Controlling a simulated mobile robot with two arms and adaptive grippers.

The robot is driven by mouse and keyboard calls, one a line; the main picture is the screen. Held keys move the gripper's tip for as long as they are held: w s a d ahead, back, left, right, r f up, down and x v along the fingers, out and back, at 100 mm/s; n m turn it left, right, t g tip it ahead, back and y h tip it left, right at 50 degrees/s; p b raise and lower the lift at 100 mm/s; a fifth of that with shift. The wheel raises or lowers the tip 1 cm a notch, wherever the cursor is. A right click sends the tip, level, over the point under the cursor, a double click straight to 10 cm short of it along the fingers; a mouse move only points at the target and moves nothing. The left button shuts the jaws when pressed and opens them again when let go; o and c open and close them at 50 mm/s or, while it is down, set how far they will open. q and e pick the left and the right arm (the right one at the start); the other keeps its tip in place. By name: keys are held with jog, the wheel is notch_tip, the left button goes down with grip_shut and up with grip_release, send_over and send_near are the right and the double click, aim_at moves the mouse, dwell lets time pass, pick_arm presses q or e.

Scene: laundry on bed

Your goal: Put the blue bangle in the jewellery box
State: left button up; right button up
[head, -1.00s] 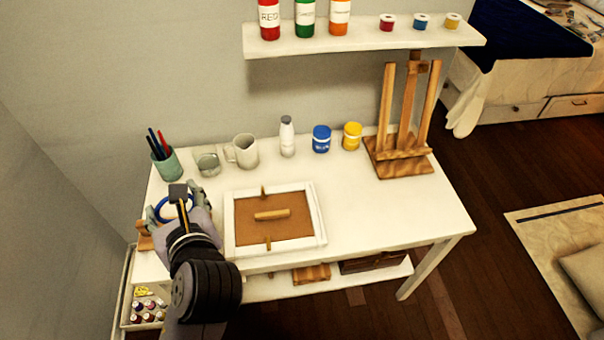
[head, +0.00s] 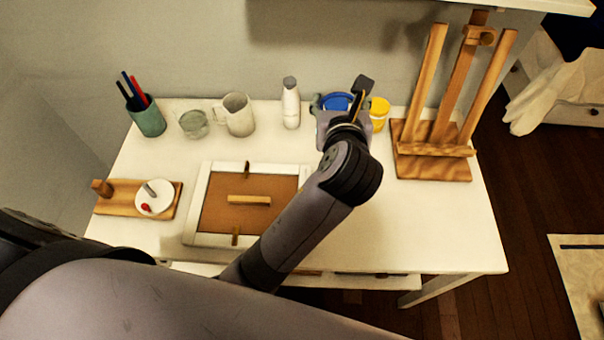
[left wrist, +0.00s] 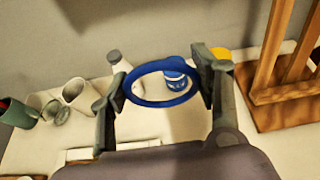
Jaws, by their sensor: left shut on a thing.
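The blue bangle (left wrist: 152,103) is held between the two fingers of my left gripper (left wrist: 165,88) in the left wrist view, its ring spanning the gap. In the head view my left gripper (head: 340,106) is above the back of the white table, with blue (head: 337,101) showing between its fingers. The blue paint jar (left wrist: 175,80) shows through the ring in the left wrist view, behind or below it. I cannot make out a jewellery box for certain in these frames. My right gripper is not in view.
A white bottle (head: 290,104) stands left of my gripper and a yellow jar (head: 379,113) right of it. A wooden easel (head: 432,164) stands at right. A mug (head: 239,117), a frame (head: 195,205) and a wooden stand with a dish (head: 112,206) are left. The right front tabletop is clear.

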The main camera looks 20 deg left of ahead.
pick_arm(q)
jog(key=f, duration=0.4)
jog(key=shift+w+d+f+b, duration=0.1)
jog(key=shift+w+f+b, duration=0.15)
jog(key=shift+b, duration=0.1)
notch_tip(320, 180, down, 11)
jog(key=shift+r+b, duration=0.1)
jog(key=shift+b, duration=1)
jog(key=shift+f, duration=0.5)
notch_tip(320, 180, down, 4)
jog(key=shift+r+b, duration=0.1)
jog(key=shift+b, duration=0.45)
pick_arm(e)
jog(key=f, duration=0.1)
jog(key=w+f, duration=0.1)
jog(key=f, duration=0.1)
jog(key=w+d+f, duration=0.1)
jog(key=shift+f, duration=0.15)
pick_arm(q)
jog(key=o, duration=1)
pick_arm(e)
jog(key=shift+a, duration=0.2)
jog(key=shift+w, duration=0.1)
